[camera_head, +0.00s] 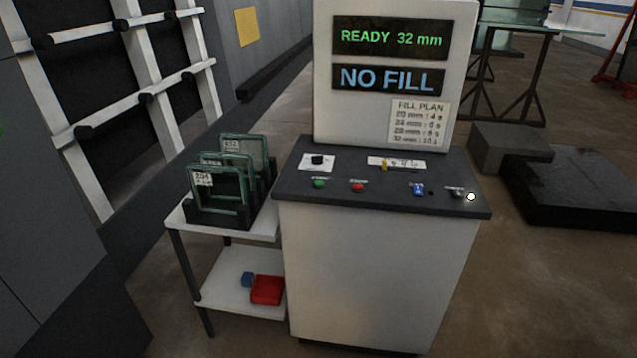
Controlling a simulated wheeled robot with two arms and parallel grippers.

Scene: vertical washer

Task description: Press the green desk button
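The green desk button (319,183) sits at the left of the front row on the dark top of the white control desk (375,265). A red button (358,187) is just to its right. Nothing touches or covers the green button. Behind the desk top, the upright panel has a display reading "READY 32 mm" (391,39) and another reading "NO FILL" (388,79). Neither of my grippers shows in the head view.
A black knob (317,160), a slider plate (397,164), a blue switch (418,189) and a white round knob (471,197) share the desk top. A white cart (240,297) with framed glass pieces (222,190) stands close at left. Dark blocks (570,185) lie at right.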

